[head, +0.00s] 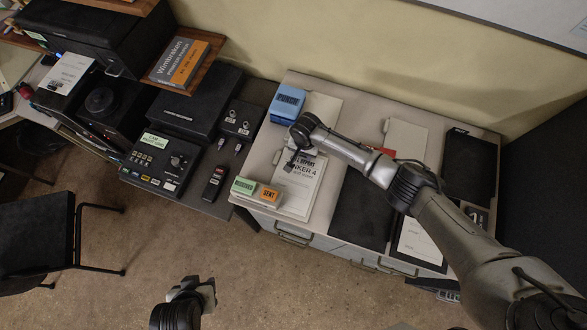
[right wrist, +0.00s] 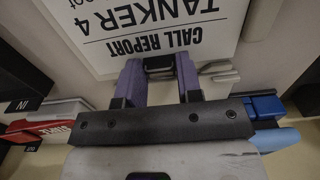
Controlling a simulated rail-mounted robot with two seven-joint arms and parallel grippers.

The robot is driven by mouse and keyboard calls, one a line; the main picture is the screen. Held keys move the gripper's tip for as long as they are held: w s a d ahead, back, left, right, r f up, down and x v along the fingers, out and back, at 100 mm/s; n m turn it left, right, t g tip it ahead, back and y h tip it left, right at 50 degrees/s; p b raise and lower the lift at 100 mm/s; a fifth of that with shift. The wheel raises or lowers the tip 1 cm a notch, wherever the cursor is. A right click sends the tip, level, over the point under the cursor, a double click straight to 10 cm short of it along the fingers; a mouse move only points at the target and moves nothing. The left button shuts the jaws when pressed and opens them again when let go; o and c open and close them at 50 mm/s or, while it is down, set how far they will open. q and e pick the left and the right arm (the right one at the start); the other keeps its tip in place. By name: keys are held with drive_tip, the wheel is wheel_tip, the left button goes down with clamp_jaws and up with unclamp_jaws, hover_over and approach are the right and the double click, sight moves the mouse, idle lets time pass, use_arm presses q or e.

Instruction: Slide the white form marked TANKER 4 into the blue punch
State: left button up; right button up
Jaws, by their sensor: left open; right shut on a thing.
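The white form (head: 298,194), headed CALL REPORT with TANKER 4 below, lies at the left of the grey cabinet top, partly hidden by my right arm. It shows upside down in the right wrist view (right wrist: 150,22). My right gripper (head: 297,158) is shut on the form's top edge, with a small dark piece between its fingers (right wrist: 159,75). The blue punch (head: 288,103), labelled PUNCH, stands behind the form, apart from it; blue parts (right wrist: 272,138) show at the right in the wrist view. My left gripper (head: 208,291) is open and empty over the floor.
A green block (head: 244,186) and an orange SENT block (head: 270,194) stand by the form's front left. A dark panel (head: 357,212) lies to its right. White papers (head: 405,139) and a red item (head: 386,152) lie beyond my right arm.

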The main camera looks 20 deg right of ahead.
sight(322, 162)
idle(0.5)
drive_tip(key=shift+r+p, duration=0.1)
drive_tip(key=shift+p, duration=0.35)
drive_tip(key=shift+s+d+p, duration=0.2)
drive_tip(key=shift+d+p, duration=0.15)
drive_tip(key=shift+s+d+p, duration=1)
drive_tip(key=shift+d+p, duration=0.3)
drive_tip(key=shift+p, duration=0.05)
drive_tip(key=shift+s+d+p, duration=0.85)
drive_tip(key=shift+d+p, duration=0.15)
drive_tip(key=shift+d, duration=0.1)
drive_tip(key=shift+s+d, duration=0.2)
drive_tip(key=shift+d, duration=0.1)
drive_tip(key=shift+p, duration=0.3)
